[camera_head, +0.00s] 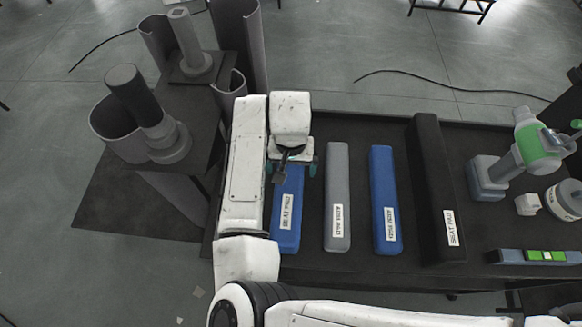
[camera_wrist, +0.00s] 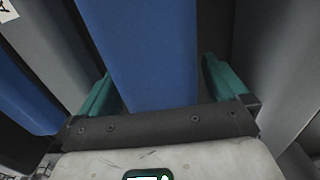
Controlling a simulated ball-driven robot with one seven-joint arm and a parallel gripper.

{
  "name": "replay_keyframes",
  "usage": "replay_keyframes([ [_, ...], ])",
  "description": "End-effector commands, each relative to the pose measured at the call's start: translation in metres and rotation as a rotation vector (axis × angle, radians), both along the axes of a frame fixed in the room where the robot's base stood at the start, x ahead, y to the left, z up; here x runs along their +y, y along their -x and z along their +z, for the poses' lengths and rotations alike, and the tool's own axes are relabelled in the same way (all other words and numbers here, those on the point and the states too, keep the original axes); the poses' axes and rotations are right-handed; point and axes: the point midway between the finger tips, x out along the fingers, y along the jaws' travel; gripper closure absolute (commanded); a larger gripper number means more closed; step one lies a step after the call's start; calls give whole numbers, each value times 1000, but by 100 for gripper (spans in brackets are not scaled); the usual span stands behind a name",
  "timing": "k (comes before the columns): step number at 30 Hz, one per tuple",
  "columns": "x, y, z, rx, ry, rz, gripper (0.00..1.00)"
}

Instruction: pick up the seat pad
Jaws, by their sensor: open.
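A long blue pad (camera_head: 288,235) with a white label lies on the dark table under my gripper (camera_head: 292,170). Its small label seems to read SEAT PAD. A long black pad (camera_head: 432,180) further right has a label that also seems to read SEAT PAD. My gripper is open over the far part of the left blue pad and hides its far end. In the wrist view, the blue pad (camera_wrist: 145,45) runs between the two green fingers of my gripper (camera_wrist: 158,90), with a gap on each side. I cannot tell how far below the fingertips it is.
A grey pad (camera_head: 338,185) and a second blue pad (camera_head: 384,190) lie to the right. A green-and-white device (camera_head: 537,148) and a bar with green blocks (camera_head: 540,256) are at the table's right. Grey columns (camera_head: 185,45) and a dark cylinder (camera_head: 133,92) stand at the left.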

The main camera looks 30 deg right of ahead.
Motion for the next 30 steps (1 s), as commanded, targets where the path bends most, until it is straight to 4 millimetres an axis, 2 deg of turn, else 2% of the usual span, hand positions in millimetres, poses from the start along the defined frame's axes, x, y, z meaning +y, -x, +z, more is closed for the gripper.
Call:
replay_keyframes([
  [2,0,0,0,0,0,0,1],
  [27,0,-1,2,-2,1,0,80],
  [30,0,-1,2,-2,1,0,80],
])
